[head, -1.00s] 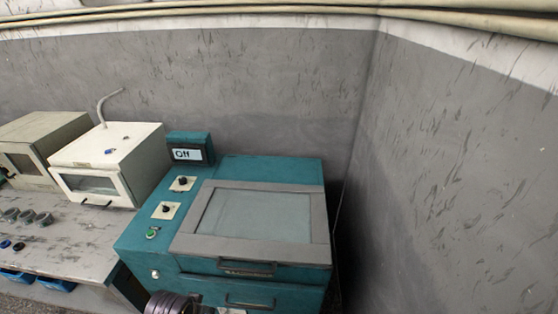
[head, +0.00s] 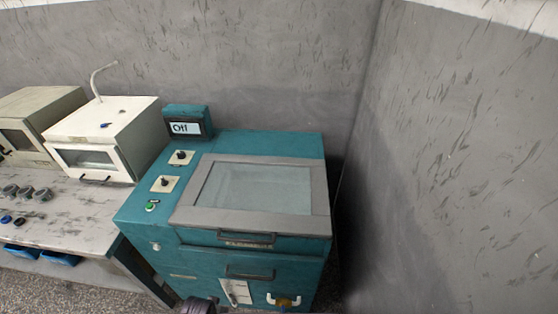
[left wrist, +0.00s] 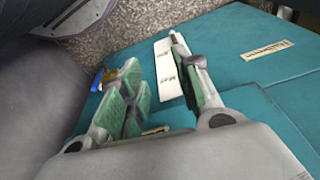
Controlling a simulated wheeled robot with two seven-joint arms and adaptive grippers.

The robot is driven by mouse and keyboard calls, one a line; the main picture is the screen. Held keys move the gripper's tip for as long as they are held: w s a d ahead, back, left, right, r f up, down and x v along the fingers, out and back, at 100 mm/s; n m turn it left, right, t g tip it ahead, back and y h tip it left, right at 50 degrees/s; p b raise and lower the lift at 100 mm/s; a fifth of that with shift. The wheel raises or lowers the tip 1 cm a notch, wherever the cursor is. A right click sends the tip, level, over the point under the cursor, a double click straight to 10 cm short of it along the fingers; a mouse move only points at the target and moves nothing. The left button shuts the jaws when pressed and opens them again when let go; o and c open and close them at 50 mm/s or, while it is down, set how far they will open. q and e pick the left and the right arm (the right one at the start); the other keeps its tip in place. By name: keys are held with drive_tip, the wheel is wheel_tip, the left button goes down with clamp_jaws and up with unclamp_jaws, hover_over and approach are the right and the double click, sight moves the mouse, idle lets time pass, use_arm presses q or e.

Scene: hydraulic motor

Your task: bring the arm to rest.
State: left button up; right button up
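My left gripper (left wrist: 158,75) shows in the left wrist view with its two green-padded fingers apart and nothing held between them. A teal machine surface lies beyond the fingers, with a white plate (left wrist: 168,68) partly behind the right finger. In the head view the teal machine (head: 160,220) stands in the middle with its lid shut and its display (head: 186,128) reading Off. Only a dark ribbed part of my arm shows at the bottom edge there; neither gripper is visible in that view.
A workbench (head: 75,220) with a cream box (head: 110,140) and several small parts stands at left. Grey walls close the back and right.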

use_arm(q)
drive_tip(key=s+f+b, duration=0.1)
drive_tip(key=s+f, duration=0.2)
drive_tip(key=f, duration=0.3)
drive_tip(key=s+a+f+b, duration=0.1)
drive_tip(key=s+f, duration=0.2)
drive_tip(key=f, duration=0.4)
drive_tip(key=s+f+b, duration=0.1)
drive_tip(key=s+f, duration=0.3)
drive_tip(key=f, duration=0.2)
drive_tip(key=s+a+f+g+b, duration=0.1)
drive_tip(key=s+a+f+b, duration=0.1)
drive_tip(key=s+f, duration=1)
drive_tip(key=s+a, duration=0.1)
drive_tip(key=s, duration=0.1)
drive_tip(key=shift+s+a+f+g+b, duration=0.2)
drive_tip(key=shift+s+f+g+b, duration=0.1)
drive_tip(key=shift+s+f+b, duration=0.1)
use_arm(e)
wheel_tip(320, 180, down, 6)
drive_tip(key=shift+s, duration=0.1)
